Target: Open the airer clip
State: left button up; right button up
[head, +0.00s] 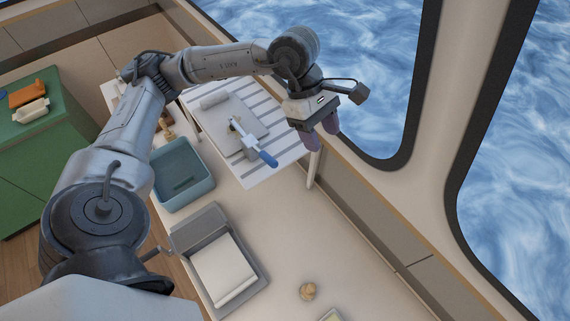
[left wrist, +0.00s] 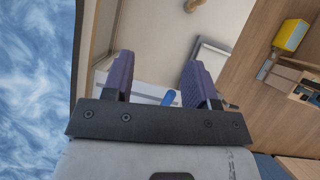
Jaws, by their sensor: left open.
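The airer (head: 248,178) is a pale panel with grey slats along the window side. A clip with a white body (head: 247,139) and a blue lever (head: 268,159) lies on it. My left gripper (head: 320,142) is open and empty. It is above and to the right of the clip in the head view, apart from it, beside the window. In the left wrist view the blue lever (left wrist: 169,97) shows between the two purple fingers, farther off, with its lower part hidden by the gripper body. My right gripper is not in view.
A teal bin (head: 183,178) stands left of the airer. A grey tray with a white pad (head: 222,270) and a small tan object (head: 307,292) lie on the pale counter nearer me. The window wall (head: 375,215) bounds the right side. Counter between tray and wall is mostly clear.

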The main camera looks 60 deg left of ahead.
aim_at(273, 159)
pick_arm(q)
jog(key=s+a+f+m+g+y, duration=0.2)
jog(key=s+a+g+y, duration=0.3)
jog(key=a, duration=0.3)
jog(key=shift+m+t, duration=0.3)
jog(key=shift+t, duration=0.3)
jog(key=shift+s+d+f, duration=0.1)
jog(key=shift+s+f, duration=0.35)
jog(key=shift+f, duration=1.75)
jog(key=shift+s+d+f, duration=0.1)
jog(key=shift+s+f, duration=0.35)
jog(key=shift+f, duration=1.8)
jog(key=shift+s+d+f, duration=0.1)
jog(key=shift+s+f, duration=0.35)
jog(key=shift+f, duration=1.75)
grip_shut()
